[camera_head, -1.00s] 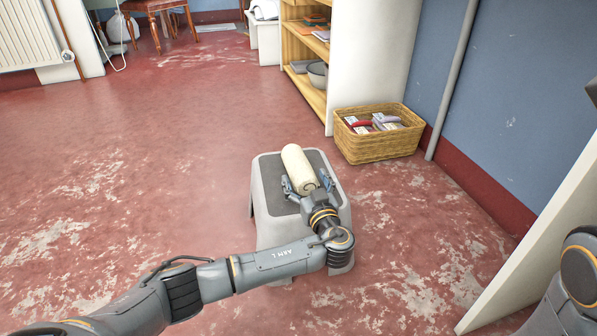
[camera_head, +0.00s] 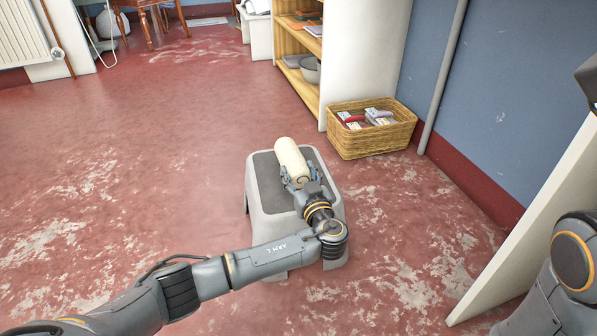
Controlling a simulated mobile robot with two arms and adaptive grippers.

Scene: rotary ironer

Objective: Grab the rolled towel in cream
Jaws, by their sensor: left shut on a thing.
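The cream rolled towel (camera_head: 291,159) is over the dark top of a grey step stool (camera_head: 263,187) near the middle of the head view. My left gripper (camera_head: 300,181) is shut on the near end of the towel, with a finger on each side. The towel points away from me and slightly left. I cannot tell whether it still touches the stool top. My right gripper is not in view; only part of my right arm shows at the right edge.
A wicker basket (camera_head: 371,142) with several packaged items stands behind and right of the stool, by the blue wall. A wooden shelf (camera_head: 301,82) with a white side stands at the back. A white panel (camera_head: 534,215) leans at the right. The red floor at left is clear.

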